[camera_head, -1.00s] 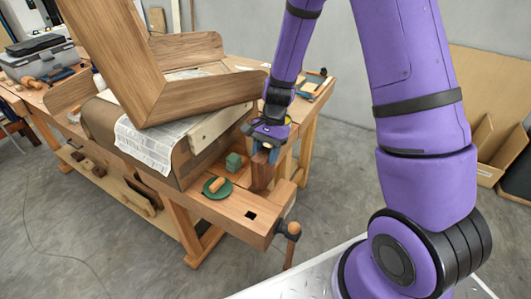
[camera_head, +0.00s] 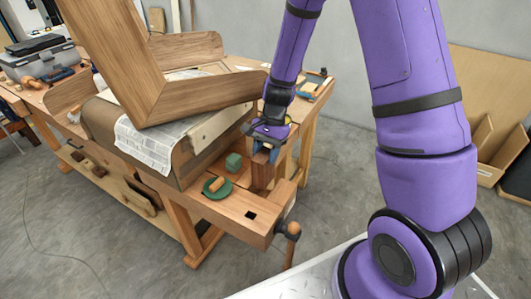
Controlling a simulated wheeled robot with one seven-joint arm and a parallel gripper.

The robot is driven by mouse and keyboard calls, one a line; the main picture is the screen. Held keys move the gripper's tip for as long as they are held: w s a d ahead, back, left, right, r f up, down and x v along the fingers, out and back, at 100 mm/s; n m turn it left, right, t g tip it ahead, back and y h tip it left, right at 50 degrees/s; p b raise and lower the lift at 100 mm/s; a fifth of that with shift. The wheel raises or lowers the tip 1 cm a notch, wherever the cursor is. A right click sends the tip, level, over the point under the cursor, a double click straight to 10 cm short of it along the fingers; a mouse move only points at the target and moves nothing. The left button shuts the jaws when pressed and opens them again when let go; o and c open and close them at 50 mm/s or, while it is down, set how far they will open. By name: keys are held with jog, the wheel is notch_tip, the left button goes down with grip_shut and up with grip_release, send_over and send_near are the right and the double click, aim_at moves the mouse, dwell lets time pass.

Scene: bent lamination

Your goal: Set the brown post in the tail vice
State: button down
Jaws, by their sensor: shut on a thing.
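My gripper (camera_head: 267,147) points down at the right end of the wooden workbench and is shut on the brown post (camera_head: 262,174). The post looks upright, its top between the fingers. Its lower end is at the tail vice (camera_head: 240,212), behind the vice's front part. I cannot tell whether the post stands in the vice gap or just above it. The vice has a dark square hole in its top and a round-ended handle (camera_head: 293,230) at its right end.
A green block (camera_head: 233,162) and a green round dish (camera_head: 217,188) with a small wooden piece lie just left of the post. A large bent wooden lamination (camera_head: 150,85) on a form with newspaper (camera_head: 147,147) fills the bench to the left. A toolbox (camera_head: 38,58) stands far left.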

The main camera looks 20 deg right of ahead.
jog(key=shift+f, duration=4.2)
dwell(3.8)
